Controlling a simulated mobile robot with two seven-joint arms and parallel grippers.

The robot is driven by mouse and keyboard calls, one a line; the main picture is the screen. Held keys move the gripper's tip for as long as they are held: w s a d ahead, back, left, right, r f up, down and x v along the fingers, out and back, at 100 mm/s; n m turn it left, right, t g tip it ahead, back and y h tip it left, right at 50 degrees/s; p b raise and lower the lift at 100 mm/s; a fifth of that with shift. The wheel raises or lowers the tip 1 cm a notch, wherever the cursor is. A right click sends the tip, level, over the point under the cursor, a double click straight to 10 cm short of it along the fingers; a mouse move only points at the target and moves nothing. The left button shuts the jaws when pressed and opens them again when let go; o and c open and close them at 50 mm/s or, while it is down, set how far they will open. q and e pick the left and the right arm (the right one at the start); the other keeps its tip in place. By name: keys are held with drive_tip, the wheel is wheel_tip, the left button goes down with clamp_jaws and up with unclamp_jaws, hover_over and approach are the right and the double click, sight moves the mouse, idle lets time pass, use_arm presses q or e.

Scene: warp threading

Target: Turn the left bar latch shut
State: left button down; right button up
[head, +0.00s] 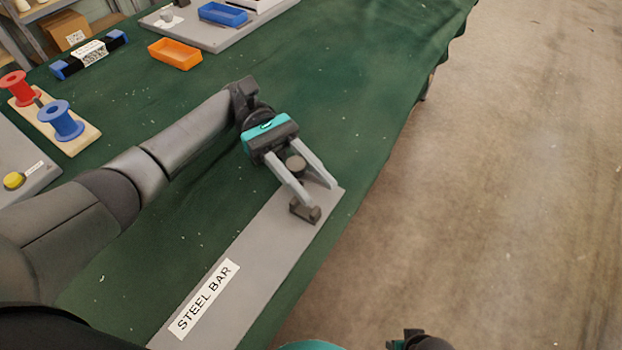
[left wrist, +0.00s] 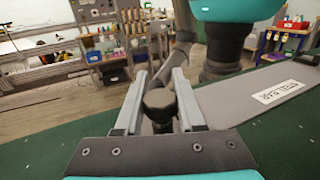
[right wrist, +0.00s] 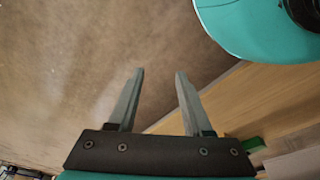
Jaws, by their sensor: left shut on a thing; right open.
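A flat grey bar labelled "STEEL BAR" (head: 262,245) lies on the green cloth. The left bar latch shows as a dark round knob (head: 296,163) near the bar's far end, with a dark block (head: 305,211) beside the fingertips. My left gripper (head: 317,192) is shut on the latch, its two fingers on either side of the knob. The left wrist view shows the knob (left wrist: 160,103) between the fingers. The fingers partly hide how the latch is turned. My right gripper (right wrist: 158,80) is open and empty, above the floor.
To the left stand red (head: 13,88) and blue (head: 61,121) spools on a wooden base. An orange tray (head: 175,54) and a blue tray (head: 223,14) are farther back. Bare floor (head: 500,180) lies beyond the table's right edge. Cloth around the bar is clear.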

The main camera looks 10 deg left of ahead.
use_arm(q)
drive_tip(key=g+y+b, duration=0.1)
drive_tip(key=m+y+b, duration=0.1)
drive_tip(key=m+g+b, duration=0.1)
drive_tip(key=b, duration=0.1)
drive_tip(key=shift+s+a+f+g+y, duration=0.1)
drive_tip(key=shift+s+a+g+y, duration=0.2)
drive_tip(key=shift+y, duration=0.1)
drive_tip(key=shift+m+b, duration=0.4)
use_arm(e)
drive_tip(key=w+a+r+t, duration=0.1)
drive_tip(key=w+r, duration=0.3)
drive_tip(key=r, duration=0.6)
drive_tip(key=shift+r+t, duration=0.15)
drive_tip(key=shift+t, duration=0.15)
drive_tip(key=shift+w, duration=0.1)
use_arm(q)
drive_tip(key=c, duration=0.5)
unclamp_jaws()
drive_tip(key=shift+r, duration=0.2)
